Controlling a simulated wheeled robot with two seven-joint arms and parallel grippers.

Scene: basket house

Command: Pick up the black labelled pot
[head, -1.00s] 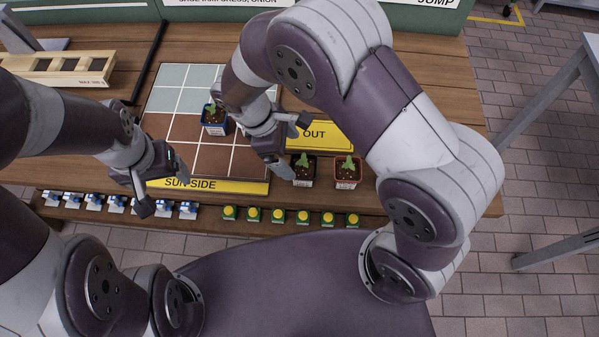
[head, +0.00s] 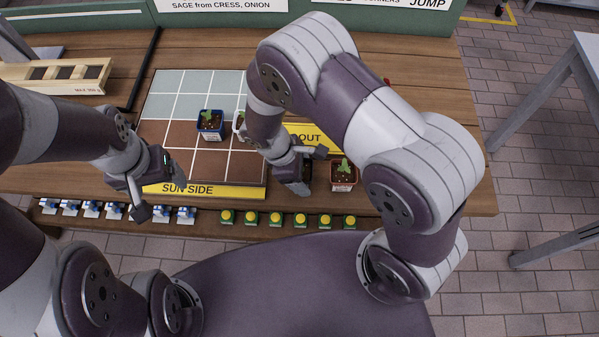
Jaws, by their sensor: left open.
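The black labelled pot (head: 306,170) stands in front of the yellow OUT strip and is mostly hidden by my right gripper (head: 311,170). Only a dark sliver of it shows between the fingers. The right fingers are apart, one on the far side and one on the near side of the pot; whether they press on it I cannot tell. My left gripper (head: 160,190) is open and empty over the left end of the SUN SIDE strip, far from the pot.
A red pot (head: 343,177) with a seedling stands close to the right of the black pot. A blue pot (head: 210,126) and a partly hidden white pot (head: 238,123) stand on the tiled grid (head: 183,107). Yellow-topped pieces (head: 275,219) and blue-white ones (head: 115,210) line the front edge.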

